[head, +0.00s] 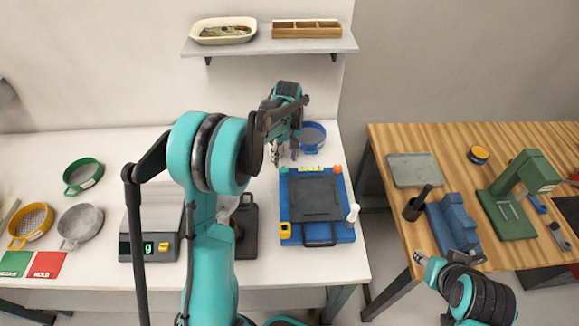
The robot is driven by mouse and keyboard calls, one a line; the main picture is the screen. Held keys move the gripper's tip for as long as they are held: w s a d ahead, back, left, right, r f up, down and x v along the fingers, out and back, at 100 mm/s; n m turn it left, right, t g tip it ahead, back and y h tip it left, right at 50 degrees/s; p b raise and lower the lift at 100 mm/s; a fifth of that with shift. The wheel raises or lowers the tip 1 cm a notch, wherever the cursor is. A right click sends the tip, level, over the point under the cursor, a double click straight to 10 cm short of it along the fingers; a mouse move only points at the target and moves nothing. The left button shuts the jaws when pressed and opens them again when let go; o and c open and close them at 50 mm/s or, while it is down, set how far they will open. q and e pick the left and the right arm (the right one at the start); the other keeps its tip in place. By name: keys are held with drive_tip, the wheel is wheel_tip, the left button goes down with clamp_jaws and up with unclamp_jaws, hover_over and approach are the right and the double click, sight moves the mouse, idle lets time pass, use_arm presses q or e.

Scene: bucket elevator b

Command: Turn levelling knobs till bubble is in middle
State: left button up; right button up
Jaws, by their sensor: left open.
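A blue levelling base (347,235) with a dark square plate (314,197) lies on the white table. A small yellow-green bubble vial (311,168) lies along its far edge; the bubble is too small to make out. A green knob (284,170) is at the far left corner and an orange knob (338,168) at the far right. A white knob (352,213) stands at the right edge. My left gripper (284,153) is open, above and just behind the green knob, apparently not touching it. My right gripper (428,267) is at the lower right, by the wooden bench; its jaws are unclear.
A blue sieve (312,137) stands behind the base. A scale (150,247) and several sieves are to the left. The wooden bench (462,205) holds a blue vice (452,225), a black cup (416,206) and a green press (508,215). A shelf (255,48) hangs above.

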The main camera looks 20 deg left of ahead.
sight(285, 168)
use_arm(q)
drive_tip(key=shift+s+f+b, duration=0.1)
drive_tip(key=shift+f+b, duration=0.3)
drive_tip(key=shift+f, duration=1.9)
clamp_jaws()
drive_tip(key=shift+m+b, duration=0.3)
drive_tip(key=shift+m, duration=1.9)
unclamp_jaws()
